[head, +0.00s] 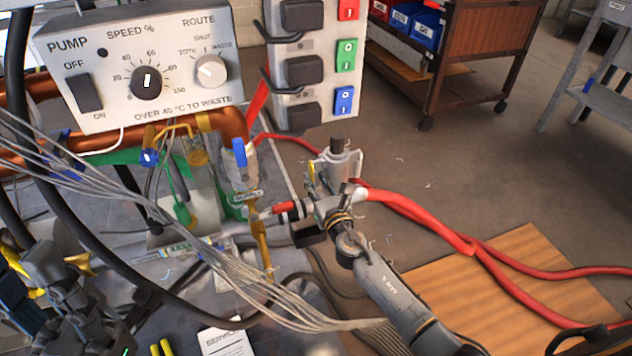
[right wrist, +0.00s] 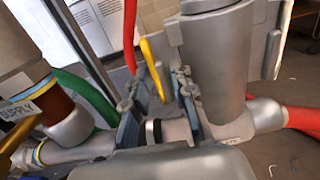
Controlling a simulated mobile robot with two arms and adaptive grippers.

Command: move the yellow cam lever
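The yellow cam lever (right wrist: 152,68) stands upright on the grey coupling in the right wrist view. In the head view a small part of it shows (head: 311,174) beside the grey cylindrical coupling body (head: 340,168). My right gripper (right wrist: 158,92) is open, with one finger on each side of the lever and a visible gap. In the head view the right gripper (head: 318,208) is at the coupling and partly hides it. The lever's lower end is partly hidden. My left gripper (head: 72,292) is at the lower left, away from the lever; its finger opening is unclear.
A red hose (head: 420,214) runs right from the coupling over a wooden board (head: 510,285). A bundle of grey wires (head: 235,268) crosses in front. The pump control box (head: 140,65) and switch panel (head: 318,70) stand above. A brown cart (head: 480,55) is behind.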

